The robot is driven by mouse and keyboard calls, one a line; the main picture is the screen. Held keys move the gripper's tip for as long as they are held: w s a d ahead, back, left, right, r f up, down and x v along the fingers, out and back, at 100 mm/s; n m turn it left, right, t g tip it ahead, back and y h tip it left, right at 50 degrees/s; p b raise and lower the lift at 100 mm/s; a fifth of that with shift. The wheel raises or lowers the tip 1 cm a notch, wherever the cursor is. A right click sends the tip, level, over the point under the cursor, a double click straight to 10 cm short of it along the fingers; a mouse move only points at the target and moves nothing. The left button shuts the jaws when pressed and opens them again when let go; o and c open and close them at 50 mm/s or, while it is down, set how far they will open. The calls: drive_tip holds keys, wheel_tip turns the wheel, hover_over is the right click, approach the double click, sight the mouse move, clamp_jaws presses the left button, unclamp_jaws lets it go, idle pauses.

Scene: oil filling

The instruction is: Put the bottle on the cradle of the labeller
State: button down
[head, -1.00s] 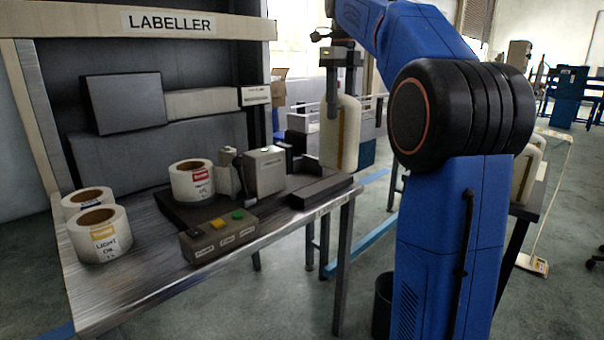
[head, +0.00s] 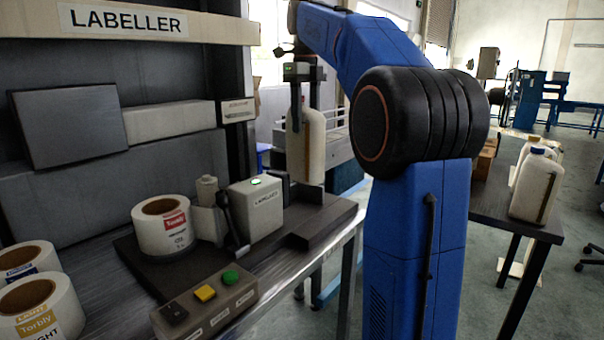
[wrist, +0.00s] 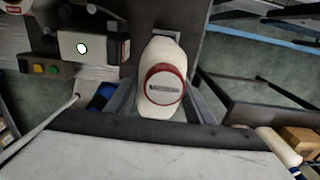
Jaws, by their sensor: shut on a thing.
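A cream bottle (head: 312,150) hangs upright in my gripper (head: 304,105), beyond the right end of the labeller bench. The wrist view shows the bottle (wrist: 163,62) from above, with a red-ringed round cap, between the fingers. My gripper is shut on it. The labeller (head: 252,208) is a pale box with a lever and a label roll (head: 162,226) beside it. The dark cradle (head: 318,222) lies on its plate at the right end of the bench. In the head view the bottle shows behind and above the cradle; I cannot tell the exact gap.
A button box (head: 205,300) with yellow and green buttons sits at the bench's front edge. Spare label rolls (head: 38,310) stand at the left. A dark table (head: 490,205) on the right holds more bottles (head: 538,188). My blue arm hides part of the middle.

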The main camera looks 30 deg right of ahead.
sight(306, 107)
drive_tip(key=shift+f, duration=4.15)
drive_tip(key=c, duration=0.8)
unclamp_jaws()
drive_tip(key=shift+f, duration=0.1)
drive_tip(key=shift+c, duration=0.2)
wheel_tip(306, 107, up, 12)
drive_tip(key=shift+r, duration=0.1)
